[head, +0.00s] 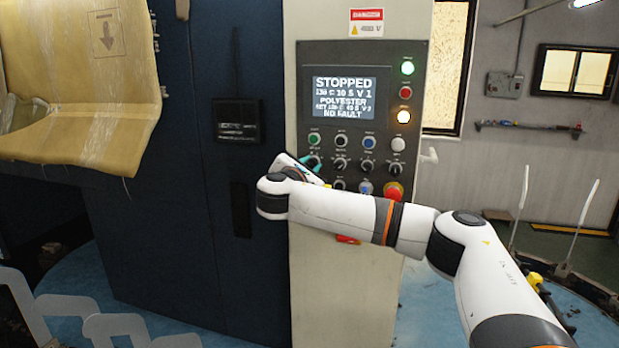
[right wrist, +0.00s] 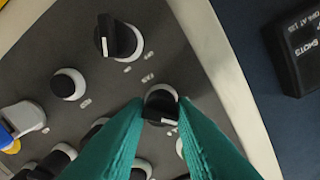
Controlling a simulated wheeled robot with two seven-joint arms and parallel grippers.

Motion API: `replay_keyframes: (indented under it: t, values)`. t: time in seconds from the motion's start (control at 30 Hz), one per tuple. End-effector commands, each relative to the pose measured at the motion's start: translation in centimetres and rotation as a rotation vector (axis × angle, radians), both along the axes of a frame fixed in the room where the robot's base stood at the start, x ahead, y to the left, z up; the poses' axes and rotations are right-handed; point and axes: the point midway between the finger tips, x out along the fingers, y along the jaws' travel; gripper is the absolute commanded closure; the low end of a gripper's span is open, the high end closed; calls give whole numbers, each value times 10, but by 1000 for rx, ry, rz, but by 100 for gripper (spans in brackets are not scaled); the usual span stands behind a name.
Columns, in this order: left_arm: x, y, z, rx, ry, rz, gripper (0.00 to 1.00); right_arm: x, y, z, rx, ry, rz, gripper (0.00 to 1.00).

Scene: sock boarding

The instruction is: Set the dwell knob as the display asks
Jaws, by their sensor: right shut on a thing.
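The control panel's display (head: 341,98) reads STOPPED, POLYESTER and NO FAULT; its setting lines are blurred, roughly "130 C 10 S V 1" and a "SET" line. My right gripper (head: 312,164) is at the left end of the panel's knob row. In the right wrist view its teal fingers (right wrist: 163,118) are shut on a black knob (right wrist: 161,100) with a pale pointer line. The knob's label and scale are too small or hidden to read. Another black knob (right wrist: 119,40) stands apart from the fingers. My left gripper is out of view.
A red stop button (head: 393,191) sits at the panel's lower right, with several buttons around the knobs. A dark box (head: 238,120) is on the blue cabinet to the left.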

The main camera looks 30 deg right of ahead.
Motion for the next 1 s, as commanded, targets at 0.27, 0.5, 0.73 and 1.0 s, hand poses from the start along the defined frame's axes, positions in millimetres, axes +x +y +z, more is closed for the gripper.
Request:
replay_keyframes:
  t: [0.27,0.5,0.73,1.0]
  values:
    - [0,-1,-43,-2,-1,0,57,-1,-1,-8,174,-203,-2,100]
    - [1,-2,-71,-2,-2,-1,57,-1,-1,-7,322,-377,-2,100]
    - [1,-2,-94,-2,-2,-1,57,-1,-1,-7,464,-542,-3,100]
    - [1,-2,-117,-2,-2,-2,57,-1,-1,-7,632,-735,-3,100]
